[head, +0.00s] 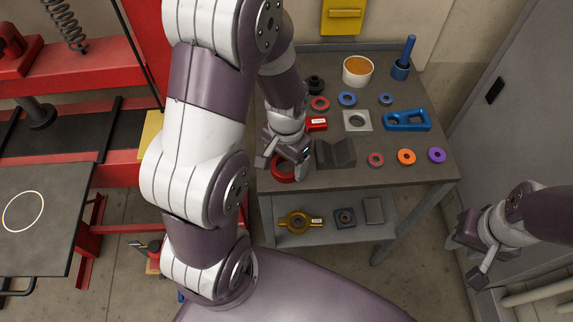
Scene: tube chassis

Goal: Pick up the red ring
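Several red pieces lie on the grey table. A larger red ring (283,174) lies near the left edge, partly hidden under my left gripper (284,161). A small red ring (320,103) lies further back, and another small red ring (376,159) lies in the front row. My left gripper points down just above the larger ring, its fingers apart; whether they touch it is unclear. My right gripper (466,261) is open and empty, off the table to the right.
A dark V-shaped block (336,153) and a red labelled piece (316,124) are close beside my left gripper. Blue, orange and purple rings, a blue link (406,120) and a white cup (357,71) stand further right and back. A lower shelf (270,236) holds other parts.

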